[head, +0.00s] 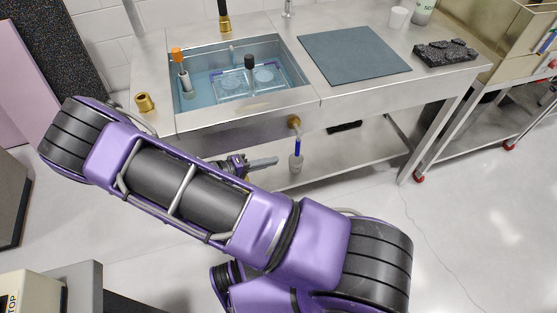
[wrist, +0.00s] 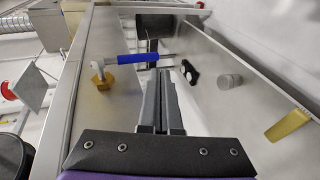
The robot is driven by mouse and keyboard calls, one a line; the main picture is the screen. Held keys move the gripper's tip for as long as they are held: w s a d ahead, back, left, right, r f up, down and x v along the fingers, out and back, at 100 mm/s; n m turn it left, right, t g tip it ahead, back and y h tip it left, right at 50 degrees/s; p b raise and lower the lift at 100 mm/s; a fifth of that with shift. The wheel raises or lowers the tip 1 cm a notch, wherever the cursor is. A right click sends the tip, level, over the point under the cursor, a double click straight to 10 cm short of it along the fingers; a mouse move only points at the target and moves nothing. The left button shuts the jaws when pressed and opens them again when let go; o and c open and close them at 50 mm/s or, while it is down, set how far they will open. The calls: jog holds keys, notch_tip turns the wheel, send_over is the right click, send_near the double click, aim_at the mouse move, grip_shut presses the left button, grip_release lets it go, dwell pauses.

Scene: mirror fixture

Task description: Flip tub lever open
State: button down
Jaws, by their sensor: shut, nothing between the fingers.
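A lever with a blue grip (head: 297,146) hangs down from a brass fitting (head: 294,121) on the front of the steel sink bench. In the wrist view the blue grip (wrist: 138,58) and the brass fitting (wrist: 102,80) show beyond my fingers. My gripper (head: 275,161) is below the bench's front edge, just left of the lever's lower end. In the wrist view its fingers (wrist: 164,72) are together, with nothing between them. Their tips lie close to the blue grip; I cannot tell whether they touch it. The tub (head: 185,92) is a basin with blue-tinted contents set into the bench.
A small grey cup (head: 296,163) shows below the lever. The lower shelf (head: 350,155) carries a black item (wrist: 190,72), a grey cylinder (wrist: 229,81) and a yellow wedge (wrist: 290,125). A blue-grey mat (head: 354,55) lies on the bench top.

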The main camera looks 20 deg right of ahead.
jog(key=s+a, duration=0.1)
jog(key=a, duration=0.7)
jog(key=shift+s, duration=0.15)
jog(key=shift+a, duration=0.1)
